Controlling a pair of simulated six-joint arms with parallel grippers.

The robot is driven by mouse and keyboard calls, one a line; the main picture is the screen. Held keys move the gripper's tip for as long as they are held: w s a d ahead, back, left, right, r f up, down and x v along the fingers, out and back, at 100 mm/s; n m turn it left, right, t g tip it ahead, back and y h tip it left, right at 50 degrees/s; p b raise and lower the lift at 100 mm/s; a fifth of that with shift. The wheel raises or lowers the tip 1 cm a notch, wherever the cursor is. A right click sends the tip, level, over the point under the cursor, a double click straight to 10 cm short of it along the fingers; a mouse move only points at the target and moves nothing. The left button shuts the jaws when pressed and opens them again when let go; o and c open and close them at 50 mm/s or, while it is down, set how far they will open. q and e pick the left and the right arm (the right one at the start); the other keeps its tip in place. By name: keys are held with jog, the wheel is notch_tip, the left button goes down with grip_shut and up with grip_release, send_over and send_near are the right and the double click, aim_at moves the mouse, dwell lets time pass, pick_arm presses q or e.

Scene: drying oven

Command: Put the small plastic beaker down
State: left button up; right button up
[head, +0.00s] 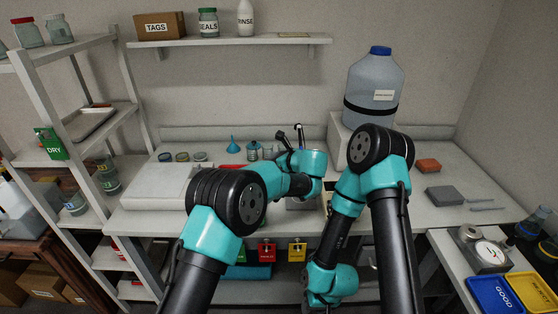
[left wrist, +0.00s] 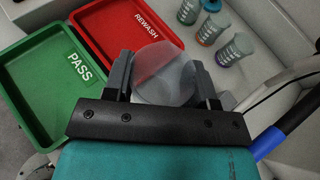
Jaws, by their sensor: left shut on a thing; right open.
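In the left wrist view the small plastic beaker (left wrist: 160,86), clear and round, sits between the two dark fingers of my left gripper (left wrist: 163,78), which is shut on it. Behind it in the picture are the red REWASH tray (left wrist: 110,20) and, to the left, the green PASS tray (left wrist: 40,120). I cannot tell whether the beaker touches anything below. In the head view my left arm hides the beaker. My right gripper (head: 330,286) is low in front of the bench, empty as far as it shows, and open; its fingertips are hard to make out.
A large blue-capped carboy (head: 375,82) stands at the back of the bench. A balance or gauge (head: 484,250), a blue GOOD tray (head: 477,282) and a yellow tray (head: 515,277) are at right. A shelf rack (head: 140,120) is at left.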

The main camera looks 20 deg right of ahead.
pick_arm(q)
jog(key=s+a+f+m+h, duration=0.15)
jog(key=s+a, duration=0.25)
jog(key=a, duration=0.7)
jog(key=s+a+f, duration=0.2)
jog(key=s+a, duration=0.2)
jog(key=a, duration=0.7)
jog(key=s+a+f+m+t+h, duration=0.1)
jog(key=s+a, duration=0.5)
jog(key=s, duration=0.1)
jog(key=shift+s+a, duration=0.15)
jog(key=shift+s, duration=0.15)
jog(key=shift+f, duration=0.15)
